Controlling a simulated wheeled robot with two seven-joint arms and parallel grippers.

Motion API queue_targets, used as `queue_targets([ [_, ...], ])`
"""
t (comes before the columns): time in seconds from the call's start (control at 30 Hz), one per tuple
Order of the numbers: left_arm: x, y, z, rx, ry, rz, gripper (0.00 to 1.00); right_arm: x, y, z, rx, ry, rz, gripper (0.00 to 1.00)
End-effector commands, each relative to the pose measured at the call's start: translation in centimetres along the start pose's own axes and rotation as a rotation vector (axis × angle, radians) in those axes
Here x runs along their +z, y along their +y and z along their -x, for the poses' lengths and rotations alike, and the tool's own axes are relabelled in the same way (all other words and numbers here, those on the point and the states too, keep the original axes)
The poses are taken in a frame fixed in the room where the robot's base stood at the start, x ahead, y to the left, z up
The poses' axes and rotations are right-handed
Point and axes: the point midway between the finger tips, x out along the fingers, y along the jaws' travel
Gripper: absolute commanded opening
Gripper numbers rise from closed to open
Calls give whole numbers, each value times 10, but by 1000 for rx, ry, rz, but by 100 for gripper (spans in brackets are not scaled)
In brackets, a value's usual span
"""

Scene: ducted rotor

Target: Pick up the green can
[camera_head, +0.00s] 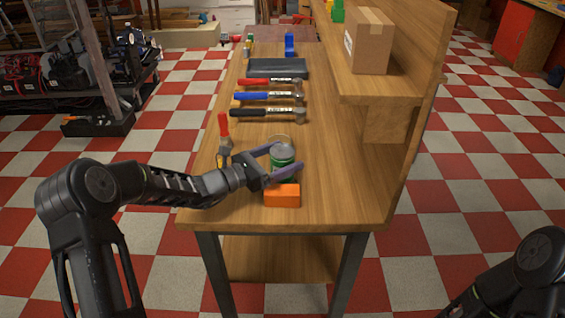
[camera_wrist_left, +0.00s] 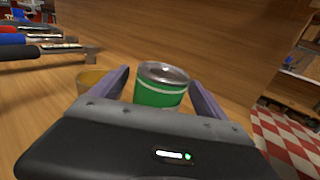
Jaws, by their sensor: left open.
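The green can (camera_head: 282,156) stands upright on the wooden workbench, near its front end. It has a grey metal top and a white band, seen closely in the left wrist view (camera_wrist_left: 160,92). My left gripper (camera_head: 283,160) is open, with one purple finger on each side of the can. In the left wrist view the fingers (camera_wrist_left: 163,95) flank the can, and gaps show beside it; contact cannot be made out. The can's lower part is partly hidden by the gripper. My right gripper is out of view; only part of the right arm shows at the lower right.
An orange block (camera_head: 282,196) sits just in front of the gripper. A red-handled tool (camera_head: 224,132) stands left of the can. Red, blue and black-handled hammers (camera_head: 268,112) lie behind. A shelf with a cardboard box (camera_head: 368,42) rises on the right.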

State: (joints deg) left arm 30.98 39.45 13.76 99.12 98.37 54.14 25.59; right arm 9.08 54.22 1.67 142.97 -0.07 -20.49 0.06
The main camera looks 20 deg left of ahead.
Motion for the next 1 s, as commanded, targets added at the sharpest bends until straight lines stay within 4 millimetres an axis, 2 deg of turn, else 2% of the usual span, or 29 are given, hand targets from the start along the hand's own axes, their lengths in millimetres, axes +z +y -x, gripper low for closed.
queue_targets([
  [0.53,0,0,0,-1,0,-1,86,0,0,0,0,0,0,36],
  [1.0,0,0,0,-1,0,-1,48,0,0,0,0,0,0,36],
])
